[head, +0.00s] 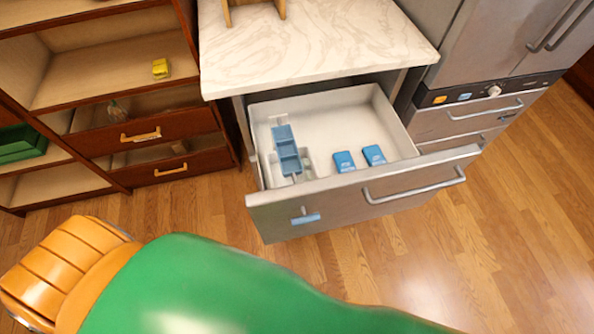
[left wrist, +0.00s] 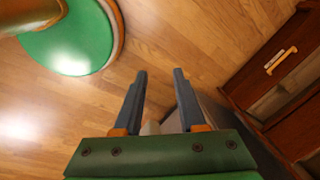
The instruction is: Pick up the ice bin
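No object is clearly recognisable as the ice bin. The open drawer (head: 365,193) in the head view holds a small pale container (head: 307,163) in its left part, which may be it. A long blue segmented piece (head: 287,150) lies over that container and partly hides it. My left gripper shows in the left wrist view (left wrist: 160,72), with its two dark fingers apart and only wood floor between the tips. It is away from the drawer's contents. My right gripper is in neither view.
Two blue packs (head: 344,162) lie in the drawer, right of the container. A marble counter (head: 310,45) is above it. A wooden shelf unit (head: 110,75) with a yellow item (head: 160,68) stands left, a steel appliance (head: 470,95) right. The floor in front (head: 480,240) is clear.

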